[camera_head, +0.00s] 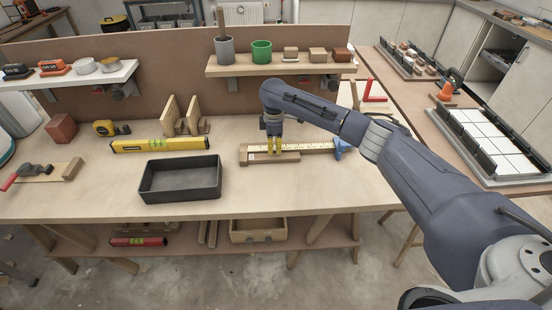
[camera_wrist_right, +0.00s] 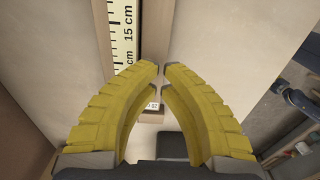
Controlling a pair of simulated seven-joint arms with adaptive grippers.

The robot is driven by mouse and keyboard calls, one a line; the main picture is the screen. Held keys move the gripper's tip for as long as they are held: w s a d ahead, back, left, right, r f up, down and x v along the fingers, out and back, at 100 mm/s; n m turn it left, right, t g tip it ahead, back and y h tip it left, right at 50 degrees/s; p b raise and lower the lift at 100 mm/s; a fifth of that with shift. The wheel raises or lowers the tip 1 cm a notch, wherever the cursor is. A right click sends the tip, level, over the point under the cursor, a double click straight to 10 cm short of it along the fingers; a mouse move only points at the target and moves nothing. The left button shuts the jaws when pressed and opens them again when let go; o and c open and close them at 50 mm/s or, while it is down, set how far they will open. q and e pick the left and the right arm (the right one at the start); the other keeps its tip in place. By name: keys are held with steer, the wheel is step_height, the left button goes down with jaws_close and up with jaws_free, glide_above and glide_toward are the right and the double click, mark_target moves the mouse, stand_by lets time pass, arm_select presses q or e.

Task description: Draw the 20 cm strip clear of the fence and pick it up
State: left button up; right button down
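My right gripper (camera_head: 274,151) points down over the measuring fixture on the workbench. Its yellow fingers stand close together, with a narrow gap between the tips (camera_wrist_right: 161,68) and nothing clearly held in it. The fixture carries a pale scale (camera_head: 312,148), whose 15 cm mark shows on the scale in the wrist view (camera_wrist_right: 122,30). A brown wooden piece (camera_head: 285,158) lies along the scale's near side. I cannot tell for sure which wood is the strip and which the fence. A small white label (camera_wrist_right: 152,105) shows between the fingers. My left gripper is out of view.
A black tray (camera_head: 180,190) stands left of the fixture, with a yellow level (camera_head: 160,145) behind it. A blue part (camera_head: 343,147) sits at the fixture's right end. A shelf (camera_head: 280,68) with cups and blocks hangs behind. The front of the bench (camera_head: 300,195) is clear.

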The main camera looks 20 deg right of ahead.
mark_target(274, 158)
steer(key=shift+f, duration=1.9)
stand_by(0.4)
steer(key=shift+s+a+f, duration=0.1)
steer(key=shift+s+a, duration=0.15)
steer(key=shift+s, duration=0.55)
steer(key=shift+s+a+r, duration=0.1)
steer(key=shift+s+a, duration=0.1)
steer(key=shift+s, duration=0.65)
steer(key=shift+s+a+f, duration=0.1)
steer(key=shift+s+a, duration=0.15)
steer(key=shift+s, duration=0.55)
steer(key=shift+r, duration=3.1)
steer(key=shift+w+r, duration=0.1)
